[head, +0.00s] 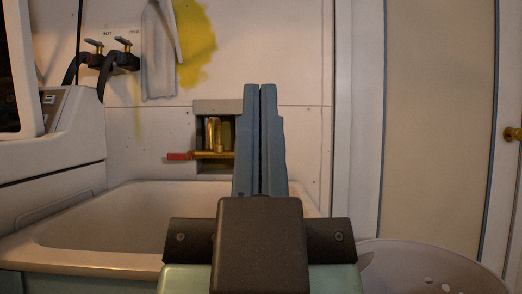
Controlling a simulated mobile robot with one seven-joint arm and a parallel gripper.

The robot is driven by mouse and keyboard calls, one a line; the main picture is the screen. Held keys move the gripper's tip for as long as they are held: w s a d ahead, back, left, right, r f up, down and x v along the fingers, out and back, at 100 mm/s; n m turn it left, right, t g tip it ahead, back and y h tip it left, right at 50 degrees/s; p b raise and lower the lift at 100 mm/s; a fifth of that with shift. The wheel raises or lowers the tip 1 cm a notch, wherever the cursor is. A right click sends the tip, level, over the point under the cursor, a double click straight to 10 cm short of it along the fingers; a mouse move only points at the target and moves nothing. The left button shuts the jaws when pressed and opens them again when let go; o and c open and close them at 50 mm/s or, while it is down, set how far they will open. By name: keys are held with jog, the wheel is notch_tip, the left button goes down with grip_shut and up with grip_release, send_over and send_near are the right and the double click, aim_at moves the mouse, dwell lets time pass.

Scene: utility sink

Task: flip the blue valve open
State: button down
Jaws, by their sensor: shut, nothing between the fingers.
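My gripper (261,90) points away from me, up the middle of the view. Its two blue-grey fingers are shut together with nothing between them. Behind it is a recessed wall box (218,106) with brass plumbing (212,135). A red valve handle (180,156) sticks out to the left of the box. No blue valve handle is visible. My fingers cover the right part of the box, so what is there is hidden. I cannot tell how far the fingertips are from the wall.
A utility sink (130,205) stands below the box. A white machine (50,130) is at left. Two taps with black hoses (115,58) and a hanging grey cloth (158,60) are on the wall. A white basket (420,268) is at lower right, before a door (440,110).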

notch_tip(320, 180, up, 15)
jog(key=p, duration=1.2)
jog(key=shift+f, duration=0.15)
jog(key=shift+w, duration=0.1)
